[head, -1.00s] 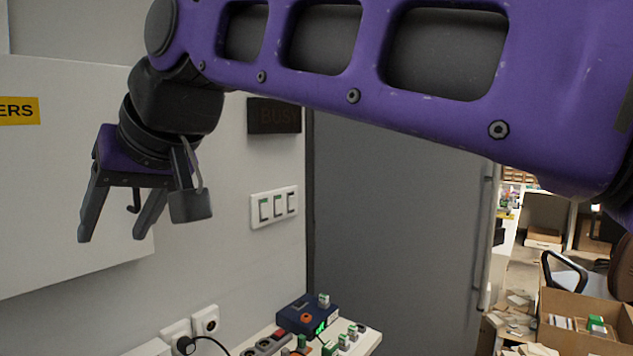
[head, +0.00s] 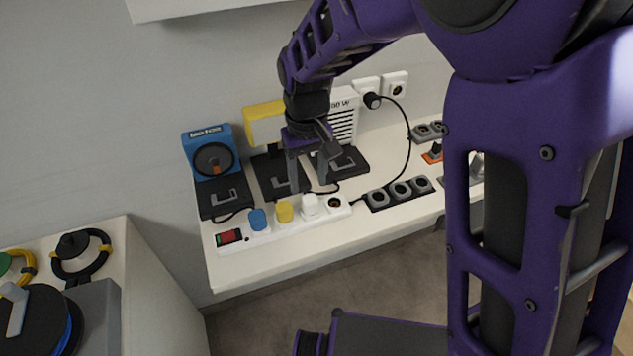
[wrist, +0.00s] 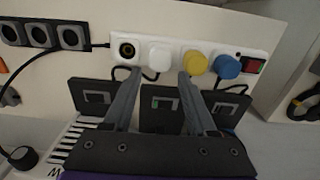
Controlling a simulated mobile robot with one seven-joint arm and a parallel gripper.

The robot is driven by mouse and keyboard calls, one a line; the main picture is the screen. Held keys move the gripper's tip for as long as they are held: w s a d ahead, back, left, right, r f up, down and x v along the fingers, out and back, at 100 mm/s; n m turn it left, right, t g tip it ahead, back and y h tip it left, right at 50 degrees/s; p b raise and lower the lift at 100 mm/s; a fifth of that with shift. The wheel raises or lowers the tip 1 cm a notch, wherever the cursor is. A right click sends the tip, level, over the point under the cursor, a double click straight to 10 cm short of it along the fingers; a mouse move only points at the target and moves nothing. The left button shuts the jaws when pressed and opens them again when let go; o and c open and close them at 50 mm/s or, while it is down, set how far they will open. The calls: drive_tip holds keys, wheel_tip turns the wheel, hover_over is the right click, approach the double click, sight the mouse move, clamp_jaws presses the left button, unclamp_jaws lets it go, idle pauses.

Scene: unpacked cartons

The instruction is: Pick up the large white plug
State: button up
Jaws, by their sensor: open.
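The large white plug (head: 310,204) sits in a white power strip (head: 275,238) on the table, between a yellow plug (head: 284,211) and an empty socket. It also shows in the wrist view (wrist: 159,55), near the top middle, with the yellow plug (wrist: 196,64) to its right. My gripper (head: 308,188) points down, open and empty, near the strip in the head view. In the wrist view its fingers (wrist: 159,75) are spread, with the white plug beyond and between the tips. I see no contact with it.
A blue plug (head: 258,219) and a red switch (head: 229,237) are on the same strip. Behind stand a blue device (head: 209,151), a yellow device (head: 263,122) and a white heater-like unit (head: 344,112).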

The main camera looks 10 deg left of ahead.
sight(310, 199)
drive_tip(key=f, duration=0.3)
drive_tip(key=f+b, duration=0.1)
drive_tip(key=f, duration=0.1)
drive_tip(key=shift+s+d+f, duration=0.15)
drive_tip(key=shift+s+f, duration=0.1)
drive_tip(key=shift+f, duration=0.1)
clamp_jaws()
